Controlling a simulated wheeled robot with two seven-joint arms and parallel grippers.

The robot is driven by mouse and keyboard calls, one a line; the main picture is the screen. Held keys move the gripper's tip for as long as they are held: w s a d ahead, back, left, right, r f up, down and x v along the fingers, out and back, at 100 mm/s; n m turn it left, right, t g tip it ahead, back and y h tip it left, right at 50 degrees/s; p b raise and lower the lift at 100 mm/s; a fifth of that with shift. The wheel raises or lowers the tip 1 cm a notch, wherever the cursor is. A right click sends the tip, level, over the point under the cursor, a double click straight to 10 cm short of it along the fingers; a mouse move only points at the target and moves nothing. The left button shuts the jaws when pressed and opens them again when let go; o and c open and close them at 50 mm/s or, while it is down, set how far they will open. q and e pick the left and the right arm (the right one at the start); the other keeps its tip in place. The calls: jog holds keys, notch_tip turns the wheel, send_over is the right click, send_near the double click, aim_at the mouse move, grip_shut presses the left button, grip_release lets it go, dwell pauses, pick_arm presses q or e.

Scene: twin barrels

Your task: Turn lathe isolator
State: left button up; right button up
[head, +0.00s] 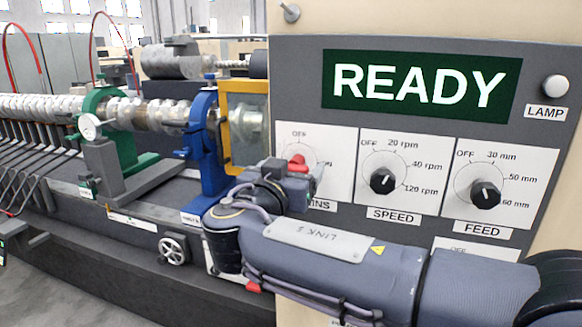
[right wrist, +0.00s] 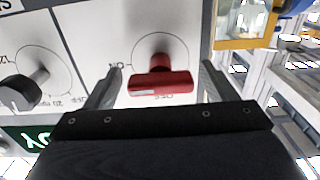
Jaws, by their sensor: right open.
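The lathe isolator is a red handle (head: 297,161) on the white dial plate labelled OFF and ON, at the left of the grey panel. In the head view my right gripper (head: 300,178) partly covers it and its plate. In the right wrist view the red handle (right wrist: 164,84) stands out from the plate as a crosswise bar. My right gripper (right wrist: 160,68) is open there, with one finger on each side of the handle and a gap at both sides. Which mark the handle points to is not clear. My left gripper is not in view.
The panel also carries a SPEED knob (head: 383,181), a FEED knob (head: 485,194), a READY display (head: 421,86) and a lamp (head: 555,86). A yellow-framed guard (head: 228,130) and blue lathe stand (head: 206,150) are close left of the isolator.

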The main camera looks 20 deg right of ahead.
jog(key=shift+c, duration=0.2)
jog(key=c, duration=0.9)
jog(key=shift+c, duration=0.2)
